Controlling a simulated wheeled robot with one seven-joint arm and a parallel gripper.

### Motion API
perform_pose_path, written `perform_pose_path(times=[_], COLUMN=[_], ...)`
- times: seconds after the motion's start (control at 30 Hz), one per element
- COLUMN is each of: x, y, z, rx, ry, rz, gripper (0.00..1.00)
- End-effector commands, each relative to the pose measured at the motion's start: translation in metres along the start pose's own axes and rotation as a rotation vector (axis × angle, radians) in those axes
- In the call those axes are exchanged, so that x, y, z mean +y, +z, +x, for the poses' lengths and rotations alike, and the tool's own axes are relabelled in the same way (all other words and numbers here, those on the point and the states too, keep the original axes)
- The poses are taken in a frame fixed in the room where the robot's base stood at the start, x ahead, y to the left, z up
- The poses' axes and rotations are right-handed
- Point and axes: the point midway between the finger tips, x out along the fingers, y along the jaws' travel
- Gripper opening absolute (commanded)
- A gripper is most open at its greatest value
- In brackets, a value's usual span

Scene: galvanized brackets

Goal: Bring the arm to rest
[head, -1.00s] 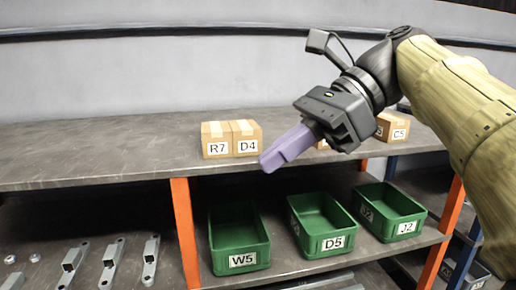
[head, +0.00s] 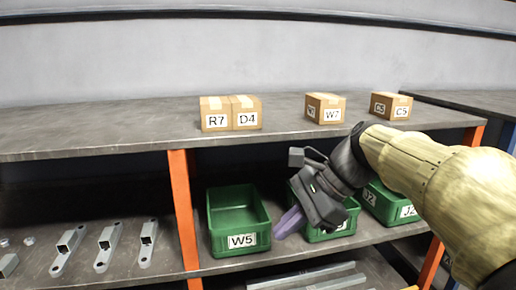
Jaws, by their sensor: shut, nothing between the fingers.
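My gripper (head: 289,224) has purple fingers that are shut with nothing between them. In the head view it hangs in front of the lower shelf, pointing down and to the left. It overlaps the middle green bin (head: 334,233) in the picture and hides most of that bin and its label. Whether it touches the bin cannot be told. My arm comes in from the right edge and partly covers the right green bin (head: 379,203), labelled J2.
The left green bin (head: 238,194), W5, stands on the lower shelf. Cardboard boxes R7 (head: 214,113), D4 (head: 246,112), W7 (head: 325,107) and C5 (head: 391,105) stand on the upper shelf (head: 100,137). Galvanized brackets (head: 108,244) lie at lower left. An orange post (head: 184,215) stands left of the bins.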

Motion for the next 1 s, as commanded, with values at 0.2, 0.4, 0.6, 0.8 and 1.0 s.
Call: perform_pose_path(times=[0.2, 0.4, 0.6, 0.8, 1.0], x=[0.039, 0.092, 0.150, 0.174, 0.174], y=[-0.107, -0.196, -0.262, -0.281, -0.280], z=[0.091, 0.160, 0.217, 0.238, 0.237], rx=[0.231, 0.427, 0.543, 0.568, 0.570], ry=[0.059, 0.200, 0.387, 0.477, 0.481], rz=[-0.236, -0.580, -1.016, -1.267, -1.281], gripper=[0.00, 0.00, 0.00, 0.00, 0.00])
